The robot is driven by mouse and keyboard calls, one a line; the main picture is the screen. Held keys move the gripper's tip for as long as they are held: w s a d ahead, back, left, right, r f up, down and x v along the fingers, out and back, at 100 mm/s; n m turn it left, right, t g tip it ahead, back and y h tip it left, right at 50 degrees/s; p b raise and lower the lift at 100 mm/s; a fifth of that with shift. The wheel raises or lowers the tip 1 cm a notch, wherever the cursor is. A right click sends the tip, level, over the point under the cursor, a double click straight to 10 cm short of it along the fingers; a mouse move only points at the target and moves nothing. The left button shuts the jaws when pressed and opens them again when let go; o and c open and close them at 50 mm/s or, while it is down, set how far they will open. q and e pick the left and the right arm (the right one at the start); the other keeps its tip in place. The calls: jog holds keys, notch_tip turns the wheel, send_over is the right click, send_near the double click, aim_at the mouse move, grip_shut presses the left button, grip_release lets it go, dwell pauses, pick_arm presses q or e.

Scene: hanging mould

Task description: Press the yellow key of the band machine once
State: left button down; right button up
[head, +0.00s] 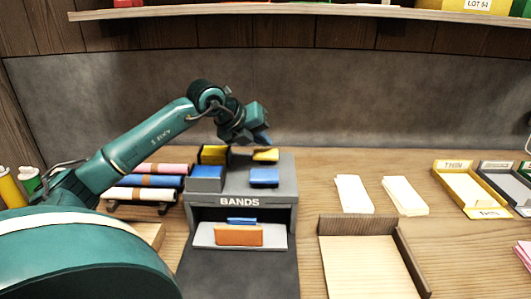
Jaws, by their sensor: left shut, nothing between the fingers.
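The grey band machine (240,202), marked BANDS, stands on the bench left of the middle. On its top at the back right is the yellow key (267,156), with a blue key (264,178) in front of it. Left of the keys are a block with a yellow face (213,155) and a grey-and-blue block (206,180). My left gripper (263,141) is shut and empty, its tip pointing down just above or behind the yellow key. I cannot tell whether it touches the key. My right gripper is not in view.
In the machine's opening lie an orange piece (239,235) and a blue piece (242,221). Coloured rolls (150,181) lie left of it. Right are pale paper stacks (405,196), a wooden tray (366,264) and a yellow tray (463,188). A shelf (300,9) runs above.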

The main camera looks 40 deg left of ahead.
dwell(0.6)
pick_arm(q)
jog(key=shift+f, duration=0.1)
jog(key=shift+f+b, duration=0.4)
jog(key=shift+b, duration=0.15)
jog(key=shift+f+b, duration=0.75)
jog(key=shift+f, duration=0.1)
dwell(0.7)
jog(key=shift+r, duration=0.1)
jog(key=shift+r+p, duration=1)
jog(key=shift+r, duration=0.2)
jog(key=shift+r, duration=0.1)
